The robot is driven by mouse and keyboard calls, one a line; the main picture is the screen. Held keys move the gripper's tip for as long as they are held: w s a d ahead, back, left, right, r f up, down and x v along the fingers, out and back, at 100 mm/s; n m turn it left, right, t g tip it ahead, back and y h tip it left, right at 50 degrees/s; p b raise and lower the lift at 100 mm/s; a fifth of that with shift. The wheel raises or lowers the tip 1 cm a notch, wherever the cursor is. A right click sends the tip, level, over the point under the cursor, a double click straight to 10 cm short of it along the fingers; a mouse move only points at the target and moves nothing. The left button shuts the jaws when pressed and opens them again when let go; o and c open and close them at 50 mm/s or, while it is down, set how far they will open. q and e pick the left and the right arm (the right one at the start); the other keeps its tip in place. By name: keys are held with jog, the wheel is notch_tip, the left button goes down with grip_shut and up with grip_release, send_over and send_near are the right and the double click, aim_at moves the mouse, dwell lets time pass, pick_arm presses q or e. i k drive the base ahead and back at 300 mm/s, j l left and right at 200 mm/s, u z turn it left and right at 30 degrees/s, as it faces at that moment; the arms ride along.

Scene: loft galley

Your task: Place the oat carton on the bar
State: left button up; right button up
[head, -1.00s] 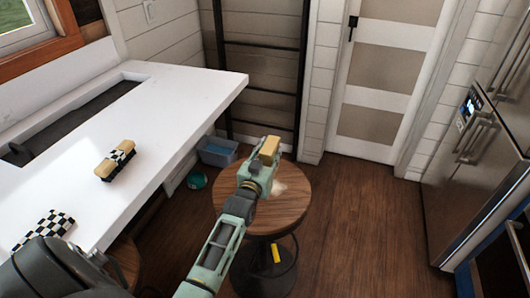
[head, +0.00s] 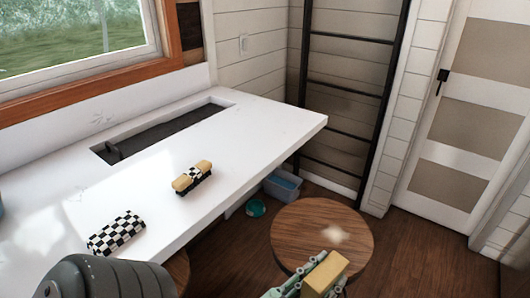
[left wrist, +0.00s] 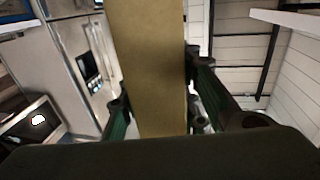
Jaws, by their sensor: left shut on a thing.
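A plain tan carton (head: 327,272), which I take as the oat carton, is held in my left gripper (head: 312,284) at the bottom of the head view. The carton fills the middle of the left wrist view (left wrist: 150,65), with the green fingers (left wrist: 155,105) shut on both sides of it. The bar is the white counter (head: 255,125) on the left side of the head view. The carton is off the bar, in front of its near edge, and overlaps the round stool in the picture. My right gripper is not in view.
The bar's right end is clear. A round wooden stool (head: 310,228) and blue bin (head: 283,184) stand below.

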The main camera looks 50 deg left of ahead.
aim_at(280, 124)
jog(key=i+l+u, duration=0.2)
jog(key=u, duration=0.3)
jog(key=i+l+u, duration=0.25)
jog(key=u, duration=0.2)
